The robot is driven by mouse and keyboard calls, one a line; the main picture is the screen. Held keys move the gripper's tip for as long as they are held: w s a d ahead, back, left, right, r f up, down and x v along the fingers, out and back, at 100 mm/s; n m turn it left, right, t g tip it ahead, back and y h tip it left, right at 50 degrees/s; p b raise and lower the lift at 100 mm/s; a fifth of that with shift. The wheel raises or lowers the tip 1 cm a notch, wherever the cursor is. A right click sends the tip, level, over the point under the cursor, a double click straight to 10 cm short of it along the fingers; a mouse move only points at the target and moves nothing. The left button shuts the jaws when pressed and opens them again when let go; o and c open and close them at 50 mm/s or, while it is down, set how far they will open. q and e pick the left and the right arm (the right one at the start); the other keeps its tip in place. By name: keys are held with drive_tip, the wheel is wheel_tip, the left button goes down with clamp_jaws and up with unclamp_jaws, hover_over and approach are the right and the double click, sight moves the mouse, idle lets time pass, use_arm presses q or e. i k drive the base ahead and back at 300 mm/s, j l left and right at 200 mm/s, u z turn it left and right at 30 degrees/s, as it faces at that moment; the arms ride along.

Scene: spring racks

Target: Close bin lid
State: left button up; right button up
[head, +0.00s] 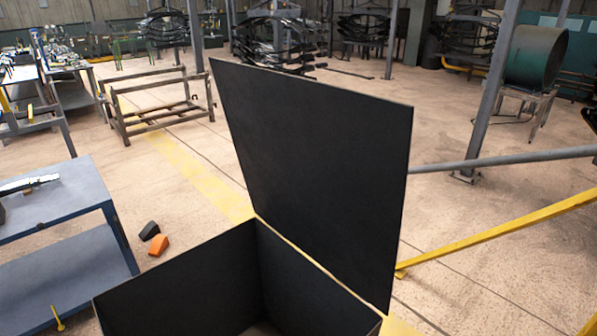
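A large black bin (185,285) stands right in front of me at the bottom of the head view. Its near part is cut off by the lower edge of the picture. The flat black lid (315,165) stands up from the bin's far right edge, tilted slightly back, so the bin is open. A small pale patch of the inside bottom shows; nothing else is seen in it. Neither of my grippers is in view.
A blue-grey bench (60,210) stands at the left. A black block and an orange block (159,245) lie on the floor beside it. A yellow rail (500,230) and a grey post (495,90) are at the right. Open floor lies behind the bin.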

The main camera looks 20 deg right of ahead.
sight(325, 166)
drive_tip(key=i+l+u, duration=0.15)
drive_tip(key=l+u, duration=0.25)
drive_tip(key=l, duration=0.6)
drive_tip(key=l+u, duration=0.35)
drive_tip(key=l, duration=0.7)
drive_tip(key=k+l+u, duration=0.1)
drive_tip(key=l+u, duration=0.3)
drive_tip(key=l, duration=0.6)
drive_tip(key=l+u, duration=0.15)
drive_tip(key=i+j+u, duration=0.2)
drive_tip(key=k+l, duration=0.1)
